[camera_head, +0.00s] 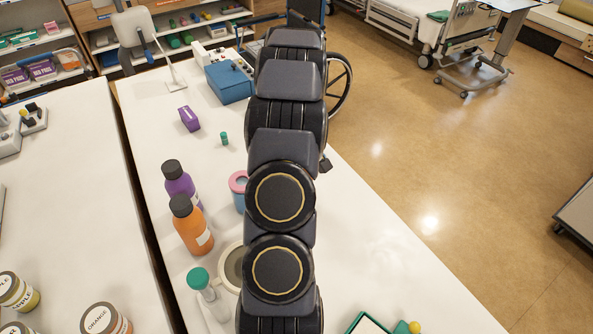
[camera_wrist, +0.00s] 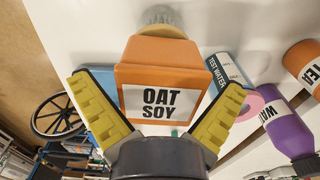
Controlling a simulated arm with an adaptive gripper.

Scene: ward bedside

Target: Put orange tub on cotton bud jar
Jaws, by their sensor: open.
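The orange tub (camera_wrist: 185,55), with a white "OAT SOY" label, is in the wrist view. My gripper (camera_wrist: 158,105) is open, with one yellow finger on each side of the tub. I cannot tell whether either finger touches it. A pale, ribbed round piece (camera_wrist: 160,15) shows just past the tub's far edge. It may be the cotton bud jar, mostly hidden by the tub, and I cannot tell whether the two touch. In the head view my arm hides the gripper, and I cannot make out the tub or that jar.
A purple bottle (camera_head: 180,183), orange bottle (camera_head: 191,228), pink-rimmed blue cup (camera_head: 238,182), pale bowl (camera_head: 230,268) and green-capped container (camera_head: 202,282) stand left of my arm. A blue box (camera_head: 229,82) is farther back. The white table (camera_head: 375,250) is largely clear on the right.

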